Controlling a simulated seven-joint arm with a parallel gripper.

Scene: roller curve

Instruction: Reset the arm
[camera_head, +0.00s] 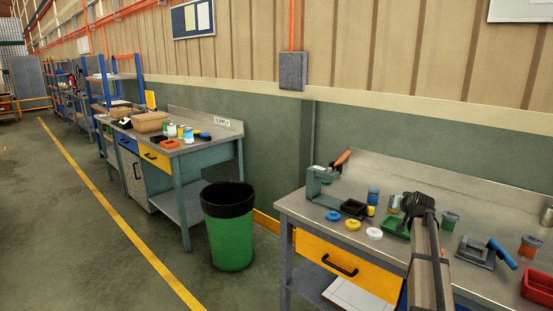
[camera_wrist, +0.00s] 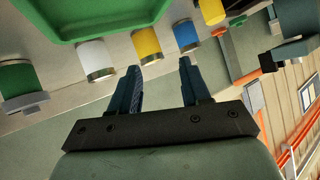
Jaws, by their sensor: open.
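My gripper (camera_wrist: 160,70) is open in the wrist view. Its two dark fingers stand apart with nothing between them. In the head view my gripper (camera_head: 413,208) is a dark shape at the end of my arm, above the near workbench (camera_head: 300,208), and its fingers are hard to make out. In the wrist view a yellow jar (camera_wrist: 147,43) and a blue jar (camera_wrist: 186,36) lie beyond the fingertips. A white jar (camera_wrist: 97,60) and a green jar (camera_wrist: 18,82) are to the left, and a green tray (camera_wrist: 95,32) is at the top.
On the near bench are a grey-green press (camera_head: 315,183), yellow lid (camera_head: 353,225), white lid (camera_head: 374,233), black tray (camera_head: 354,208), dark clamp (camera_head: 474,252) and red bin (camera_head: 540,287). A green waste bin (camera_head: 230,240) stands between the benches. Open floor lies at left.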

